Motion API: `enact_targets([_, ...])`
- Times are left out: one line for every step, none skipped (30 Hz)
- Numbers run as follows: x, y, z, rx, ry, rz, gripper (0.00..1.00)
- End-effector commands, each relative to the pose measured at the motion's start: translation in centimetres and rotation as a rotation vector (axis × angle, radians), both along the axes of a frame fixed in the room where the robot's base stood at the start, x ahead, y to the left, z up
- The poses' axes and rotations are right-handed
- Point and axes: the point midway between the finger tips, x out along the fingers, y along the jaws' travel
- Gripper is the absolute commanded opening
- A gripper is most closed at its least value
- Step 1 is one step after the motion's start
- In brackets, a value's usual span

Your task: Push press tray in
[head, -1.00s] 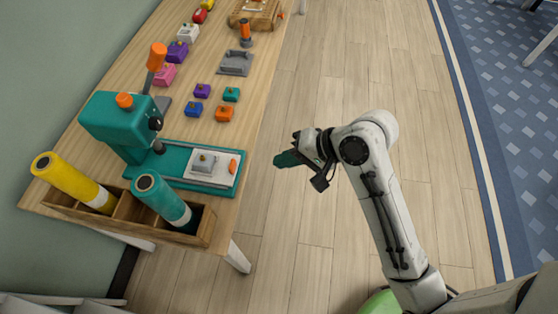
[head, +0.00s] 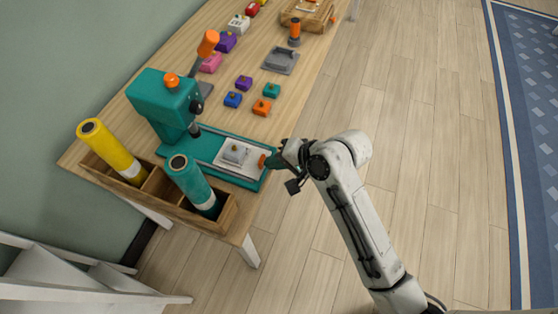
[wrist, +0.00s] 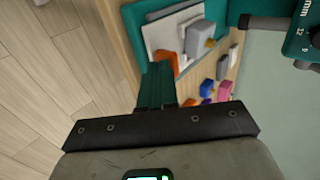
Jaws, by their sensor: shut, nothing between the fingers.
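The teal press (head: 165,103) stands on the wooden table with its orange-tipped lever raised. Its white tray (head: 228,152) sticks out along the teal base toward the table's front edge and carries a grey block (head: 235,153). An orange handle (head: 262,161) is on the tray's outer end. My gripper (head: 276,160) is at that end, next to the orange handle, its fingers shut and empty. In the wrist view the teal fingers (wrist: 157,88) reach up to the orange handle (wrist: 166,62) and the white tray (wrist: 152,35); whether they touch is hard to tell.
A wooden box (head: 222,217) holding a yellow roll (head: 110,150) and a teal roll (head: 190,182) stands left of the base. Several small coloured blocks (head: 262,106) and a grey plate (head: 281,60) lie beyond the press.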

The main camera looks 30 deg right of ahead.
Motion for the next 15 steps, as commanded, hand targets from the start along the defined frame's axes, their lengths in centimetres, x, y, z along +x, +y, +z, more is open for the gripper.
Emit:
enact_targets([0.0,0.0,0.0,0.000,0.000,0.000,0.00])
enact_targets([0.0,0.0,0.0,0.000,0.000,0.000,0.00])
enact_targets([0.0,0.0,0.0,0.000,0.000,0.000,0.00])
enact_targets([0.0,0.0,0.0,0.000,0.000,0.000,0.00])
enact_targets([0.1,0.1,0.0,0.000,0.000,0.000,0.00])
enact_targets([0.3,0.2,0.1,0.001,0.000,0.001,0.00])
enact_targets([0.6,0.4,0.2,0.002,0.000,0.001,0.00])
enact_targets([0.9,0.7,0.3,0.002,-0.002,0.002,0.00])
enact_targets([1.5,1.1,0.4,0.002,-0.001,0.003,0.00])
enact_targets([2.1,1.5,0.4,0.002,-0.001,0.004,0.00])
enact_targets([2.7,2.0,0.5,0.001,-0.002,0.004,0.00])
enact_targets([3.6,2.7,0.5,0.002,0.000,0.004,0.00])
enact_targets([4.3,3.1,0.5,0.002,-0.001,0.004,0.00])
enact_targets([4.9,3.6,0.4,0.000,-0.002,0.004,0.00])
enact_targets([5.8,4.2,0.4,0.001,-0.002,0.004,0.00])
